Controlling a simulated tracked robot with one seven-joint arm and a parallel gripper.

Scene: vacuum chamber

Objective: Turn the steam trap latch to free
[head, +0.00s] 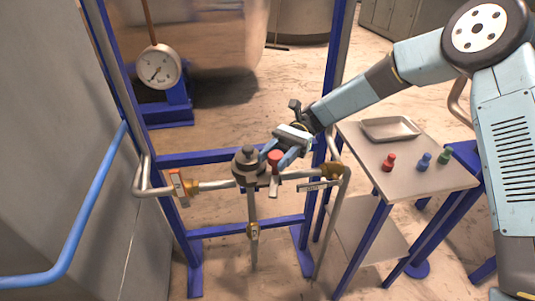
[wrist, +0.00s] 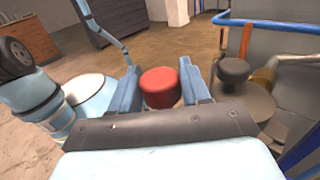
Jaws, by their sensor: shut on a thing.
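A red knob (head: 274,156) stands on a pale stem just right of a round grey trap body (head: 246,174) on the pipe frame. It looks like the steam trap latch, but no label shows. My gripper (head: 277,158) reaches in from the right and is shut on the red knob, one finger on each side. In the wrist view the red knob (wrist: 160,86) sits between the two blue fingers. The grey body with its dark cap (wrist: 234,70) is just right of the fingers there. The knob's lower stem is hidden in the wrist view.
An orange handle (head: 179,187) is on the pipe at left, and a pale lever (head: 318,185) at right. A blue frame (head: 200,157) surrounds the pipes. A side table (head: 405,185) holds a tray (head: 390,129) and red, blue and green knobs. A gauge (head: 158,67) stands behind.

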